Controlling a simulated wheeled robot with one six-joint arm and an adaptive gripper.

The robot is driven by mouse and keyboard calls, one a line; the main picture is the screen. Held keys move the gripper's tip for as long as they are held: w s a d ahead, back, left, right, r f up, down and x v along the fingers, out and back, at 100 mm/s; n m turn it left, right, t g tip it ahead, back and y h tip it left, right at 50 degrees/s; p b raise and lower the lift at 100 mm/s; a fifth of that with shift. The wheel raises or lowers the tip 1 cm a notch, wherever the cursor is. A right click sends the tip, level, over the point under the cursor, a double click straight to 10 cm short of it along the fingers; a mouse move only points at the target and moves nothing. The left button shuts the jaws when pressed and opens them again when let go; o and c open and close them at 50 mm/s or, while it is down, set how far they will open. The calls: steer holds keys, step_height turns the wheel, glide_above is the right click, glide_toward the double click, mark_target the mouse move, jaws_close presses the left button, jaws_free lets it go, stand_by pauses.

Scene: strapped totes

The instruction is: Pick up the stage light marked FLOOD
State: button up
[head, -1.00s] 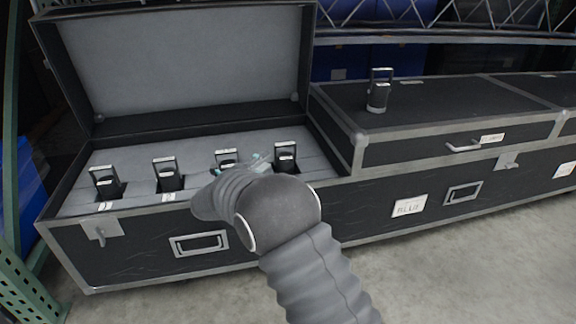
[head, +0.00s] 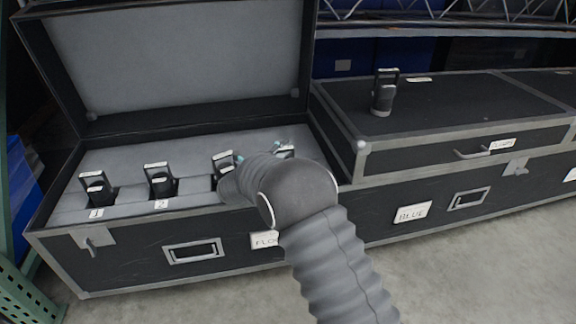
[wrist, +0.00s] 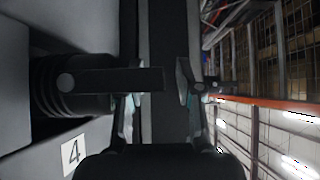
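The open black case (head: 130,272) has a front label partly hidden by my arm, reading "FLO". In its grey foam stand several black stage lights with upright handles: one at slot 1 (head: 97,188), one at slot 2 (head: 160,180), a third (head: 222,165), and the rightmost (head: 287,152), mostly hidden behind my gripper. My gripper (head: 262,150) is over the right part of the foam.
A closed black case (head: 440,105), with a "BLUE" label on the base below it, stands to the right. Another light (head: 383,95) stands on its lid. The raised lid (head: 190,60) backs the open case. Shelving is behind, and a green rack post is at left.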

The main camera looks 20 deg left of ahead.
steer(key=shift+w+d, duration=0.1)
steer(key=shift+d, duration=0.05)
jaws_close()
steer(key=shift+r, duration=0.15)
